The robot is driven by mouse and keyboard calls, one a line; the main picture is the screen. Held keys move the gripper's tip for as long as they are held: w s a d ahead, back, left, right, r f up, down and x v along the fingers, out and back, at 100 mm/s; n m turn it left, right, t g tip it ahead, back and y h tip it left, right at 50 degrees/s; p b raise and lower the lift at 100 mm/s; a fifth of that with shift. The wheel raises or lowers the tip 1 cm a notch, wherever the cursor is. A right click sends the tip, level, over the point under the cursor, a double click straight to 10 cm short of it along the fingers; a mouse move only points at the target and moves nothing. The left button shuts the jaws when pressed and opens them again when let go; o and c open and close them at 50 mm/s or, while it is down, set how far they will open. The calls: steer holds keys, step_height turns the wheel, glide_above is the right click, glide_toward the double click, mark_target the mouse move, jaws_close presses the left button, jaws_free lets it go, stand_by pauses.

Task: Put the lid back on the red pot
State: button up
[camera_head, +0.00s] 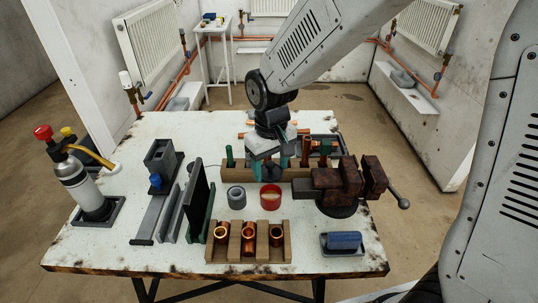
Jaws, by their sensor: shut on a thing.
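The red pot (270,197) stands upright and open on the white table, with something pale inside it. My gripper (269,168) points down over the wooden block just behind the pot, apart from it. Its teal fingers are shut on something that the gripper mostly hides. I take it to be the lid, as no loose lid shows on the table, but its shape and tilt cannot be made out.
A grey ring-shaped pot (236,197) stands close left of the red pot. A rusty vise (345,187) is to the right. A wooden rack (248,242) with copper fittings is in front. Black and green upright plates (197,200) stand left. The front right has a blue item (344,241) in a tray.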

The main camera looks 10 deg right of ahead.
steer(key=shift+f, duration=3.1)
steer(key=shift+s, duration=0.2)
steer(key=shift+f, duration=0.15)
steer(key=o, duration=1.3)
steer(key=shift+o, duration=0.2)
steer(key=shift+r, duration=3.5)
